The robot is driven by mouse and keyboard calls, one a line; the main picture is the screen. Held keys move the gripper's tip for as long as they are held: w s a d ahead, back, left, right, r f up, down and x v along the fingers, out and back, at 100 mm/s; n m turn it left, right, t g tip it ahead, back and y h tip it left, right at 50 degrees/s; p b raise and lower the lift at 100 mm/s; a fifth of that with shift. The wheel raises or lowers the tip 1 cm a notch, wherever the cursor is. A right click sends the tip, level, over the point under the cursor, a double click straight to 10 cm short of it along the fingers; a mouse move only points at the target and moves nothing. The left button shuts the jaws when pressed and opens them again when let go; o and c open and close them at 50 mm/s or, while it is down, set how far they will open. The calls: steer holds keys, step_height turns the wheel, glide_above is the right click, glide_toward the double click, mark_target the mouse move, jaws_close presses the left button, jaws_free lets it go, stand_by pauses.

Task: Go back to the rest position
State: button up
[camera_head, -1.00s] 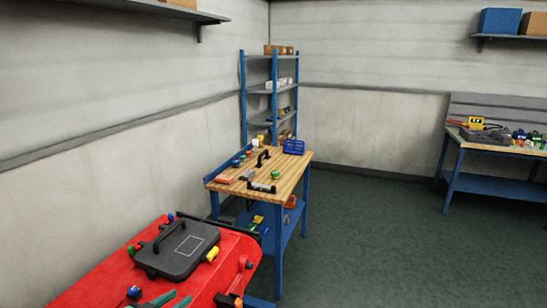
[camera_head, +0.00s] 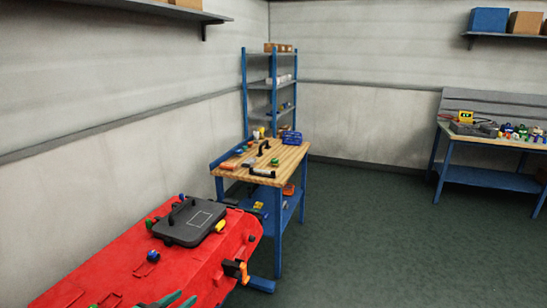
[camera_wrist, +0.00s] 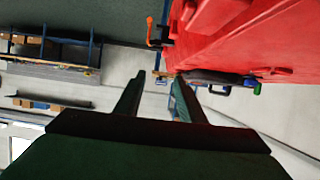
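My gripper (camera_wrist: 158,85) shows in the wrist view with its two dark fingers apart and nothing between them. In the camera_head view, two dark green finger-like parts, apparently of my gripper (camera_head: 170,301), show at the bottom edge, over the red scrubber tank (camera_head: 105,262). A dark grey lid with a handle (camera_head: 188,222) lies on top of the red tank. The wrist view shows part of the red tank (camera_wrist: 225,45) at the upper right, beyond the fingers. Most of my arm is out of view.
A wooden-topped blue workbench (camera_head: 285,158) with tools stands behind the tank. A blue shelf rack (camera_head: 271,82) stands in the corner. Another blue bench (camera_head: 488,178) with several small items is at the right. The green floor (camera_head: 365,235) between is clear.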

steer(key=s+d+f+n+y, duration=0.2)
steer(key=s+d+f, duration=0.2)
steer(key=f, duration=0.4)
steer(key=s+d+f+n+y, duration=0.1)
steer(key=s+d+f, duration=0.35)
steer(key=f, duration=0.25)
steer(key=s+d+f+n+y, duration=0.2)
steer(key=s+d+f, duration=0.45)
steer(key=s, duration=0.45)
steer(key=s+d+r+t, duration=0.1)
steer(key=s+d+r, duration=0.3)
steer(key=s, duration=0.5)
steer(key=s+d+r+t, duration=0.1)
steer(key=s+d+r, duration=0.3)
steer(key=s+r, duration=0.3)
steer(key=s+d+r+m, duration=0.1)
steer(key=s+d+r, duration=0.3)
steer(key=s, duration=0.7)
steer(key=shift+d+r+t, duration=0.4)
steer(key=shift+r, duration=0.55)
